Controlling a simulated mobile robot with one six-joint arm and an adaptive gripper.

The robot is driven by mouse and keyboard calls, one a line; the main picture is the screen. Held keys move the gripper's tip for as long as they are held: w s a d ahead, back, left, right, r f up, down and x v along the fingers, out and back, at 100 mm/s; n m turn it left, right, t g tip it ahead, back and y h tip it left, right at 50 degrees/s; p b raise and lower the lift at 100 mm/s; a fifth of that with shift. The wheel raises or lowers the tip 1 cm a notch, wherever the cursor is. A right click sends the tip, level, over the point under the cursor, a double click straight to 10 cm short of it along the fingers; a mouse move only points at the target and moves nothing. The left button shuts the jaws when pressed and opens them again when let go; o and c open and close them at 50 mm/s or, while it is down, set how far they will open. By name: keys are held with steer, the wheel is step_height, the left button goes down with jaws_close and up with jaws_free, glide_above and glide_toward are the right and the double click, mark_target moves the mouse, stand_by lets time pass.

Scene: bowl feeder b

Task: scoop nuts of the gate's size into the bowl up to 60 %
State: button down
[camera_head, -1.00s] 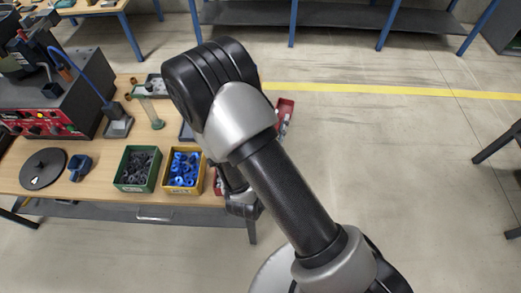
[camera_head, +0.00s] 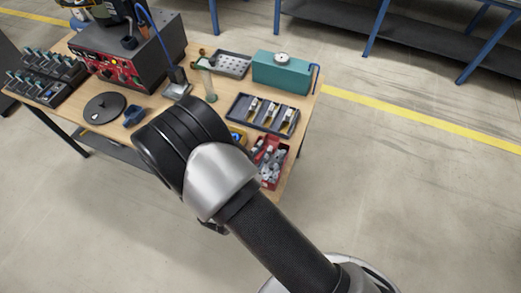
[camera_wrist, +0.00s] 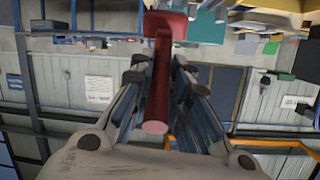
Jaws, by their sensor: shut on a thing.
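My gripper (camera_wrist: 160,78) is shut on the handle of a red scoop (camera_wrist: 164,22) in the wrist view. The handle lies between the fingers, and its round pink end points toward my wrist. I cannot see whether the scoop holds anything. In the head view my gripper is mostly hidden behind my own arm. The green nut bin is hidden too. The red control box (camera_head: 118,62) of the feeder stands at the bench's back left. I cannot make out the bowl or the gate's size.
A red bin (camera_head: 284,156) with grey parts stands at the bench's right front. Behind it are a dark tool tray (camera_head: 240,103), a teal box (camera_head: 268,74) and a grey tray (camera_head: 245,70). Floor right is clear.

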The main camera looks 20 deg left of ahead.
step_height(320, 180, down, 8)
steer(key=b, duration=0.4)
steer(key=shift+w+r+g+b, duration=0.15)
steer(key=shift+w+g+b, duration=0.1)
steer(key=shift+g+b, duration=0.15)
stand_by(0.6)
